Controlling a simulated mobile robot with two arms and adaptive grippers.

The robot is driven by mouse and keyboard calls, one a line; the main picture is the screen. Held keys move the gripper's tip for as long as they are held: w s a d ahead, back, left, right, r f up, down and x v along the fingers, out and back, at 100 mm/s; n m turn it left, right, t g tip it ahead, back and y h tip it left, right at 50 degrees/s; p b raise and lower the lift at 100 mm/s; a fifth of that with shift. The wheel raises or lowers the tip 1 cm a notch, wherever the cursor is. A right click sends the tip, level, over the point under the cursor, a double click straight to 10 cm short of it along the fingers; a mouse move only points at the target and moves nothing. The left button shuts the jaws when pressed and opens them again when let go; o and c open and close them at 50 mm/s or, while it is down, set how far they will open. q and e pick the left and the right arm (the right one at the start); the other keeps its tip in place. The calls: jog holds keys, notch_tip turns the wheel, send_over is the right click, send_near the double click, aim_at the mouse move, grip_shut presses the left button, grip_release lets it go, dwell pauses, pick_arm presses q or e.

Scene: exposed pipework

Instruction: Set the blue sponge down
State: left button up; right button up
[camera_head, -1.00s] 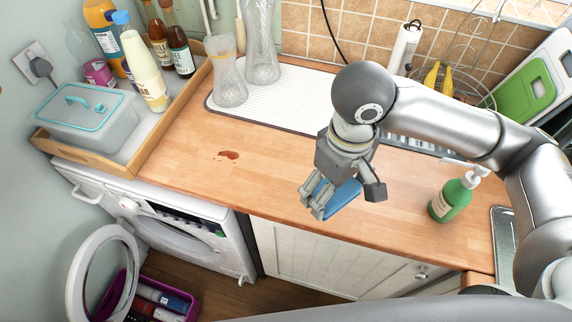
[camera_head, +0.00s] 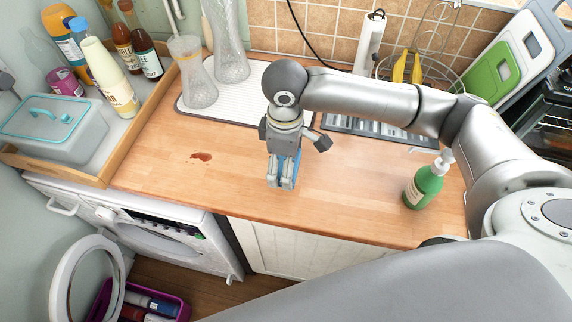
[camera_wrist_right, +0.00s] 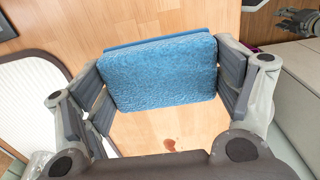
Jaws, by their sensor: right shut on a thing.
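The blue sponge (camera_wrist_right: 160,72) is a rounded block held between the two fingers of my right gripper (camera_wrist_right: 163,82), which is shut on it. In the head view, my right gripper (camera_head: 282,183) points down over the wooden counter (camera_head: 345,195), right of a reddish-brown stain (camera_head: 201,157). Only slivers of the sponge show there behind the fingers. I cannot tell whether the sponge touches the counter. A dark gripper, apparently my left one (camera_wrist_right: 296,22), shows at the top right of the wrist view; its opening is unclear. It is outside the head view.
A green soap bottle (camera_head: 425,184) stands right of my right gripper. A white ribbed drying mat (camera_head: 240,98) with glass vases lies behind. A wooden tray (camera_head: 140,135) with bottles and a lidded box is at left. The counter around the stain is clear.

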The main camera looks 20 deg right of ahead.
jog(key=shift+w+d+f, duration=0.25)
jog(key=shift+w+f, duration=0.2)
jog(key=shift+f, duration=0.15)
jog(key=f, duration=0.1)
jog(key=f+p, duration=0.1)
jog(key=f, duration=0.1)
jog(key=shift+w+d, duration=0.2)
jog(key=shift+w, duration=0.15)
jog(key=shift+f, duration=0.5)
jog(key=o, duration=0.6)
jog(key=shift+f, duration=0.15)
jog(key=shift+o, duration=0.2)
